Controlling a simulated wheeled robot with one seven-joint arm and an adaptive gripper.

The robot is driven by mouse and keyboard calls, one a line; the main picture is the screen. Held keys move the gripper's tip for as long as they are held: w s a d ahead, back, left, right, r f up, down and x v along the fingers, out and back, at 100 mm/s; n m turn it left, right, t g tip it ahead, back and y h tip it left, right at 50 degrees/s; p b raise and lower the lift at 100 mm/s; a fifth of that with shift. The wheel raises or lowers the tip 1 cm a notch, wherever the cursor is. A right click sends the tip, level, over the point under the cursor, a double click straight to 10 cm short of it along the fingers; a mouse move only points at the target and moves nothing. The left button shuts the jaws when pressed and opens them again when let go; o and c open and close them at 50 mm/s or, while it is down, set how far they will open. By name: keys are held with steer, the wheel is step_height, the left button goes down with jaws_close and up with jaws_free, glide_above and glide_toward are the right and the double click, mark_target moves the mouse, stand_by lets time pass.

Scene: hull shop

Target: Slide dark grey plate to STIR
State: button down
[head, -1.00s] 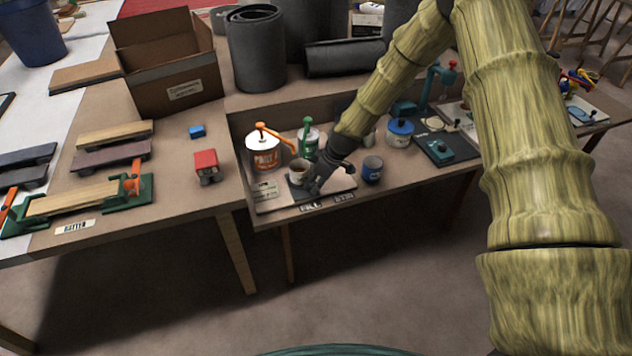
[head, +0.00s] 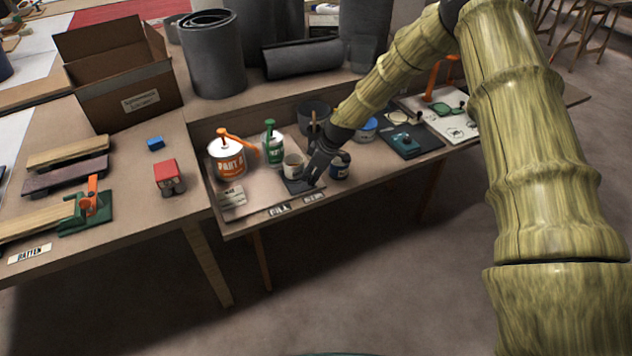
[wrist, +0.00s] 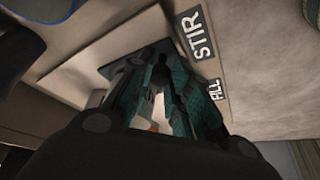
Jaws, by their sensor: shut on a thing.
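The dark grey plate (head: 293,187) lies on the light board at the front of the low bench, with a pale cup (head: 293,165) standing on it. In the head view it is near the STIR label (head: 313,197), just right of the FILL label (head: 278,209). My gripper (head: 309,182) is low at the plate's right side and shut on it; the exact grip is hard to see. In the wrist view the plate (wrist: 122,62) shows beyond the fingers (wrist: 160,95), and the STIR label (wrist: 196,35) and FILL label (wrist: 216,96) lie to the right.
A dark blue mug (head: 340,166) stands close to the right of my gripper. An orange-pump can (head: 227,160) and a green-pump can (head: 272,148) stand to the left and behind. A dark bucket (head: 313,118) is behind. The floor in front is clear.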

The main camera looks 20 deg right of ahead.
steer(key=shift+w+d, duration=0.15)
steer(key=shift+d, duration=0.45)
steer(key=shift+w+d, duration=0.15)
steer(key=shift+d, duration=0.45)
steer(key=c, duration=1.3)
jaws_free()
steer(key=shift+d, duration=0.2)
steer(key=shift+a, duration=0.1)
steer(key=shift+a+r, duration=0.1)
steer(key=v, duration=1.1)
steer(key=shift+d+r, duration=0.3)
steer(key=shift+s, duration=0.15)
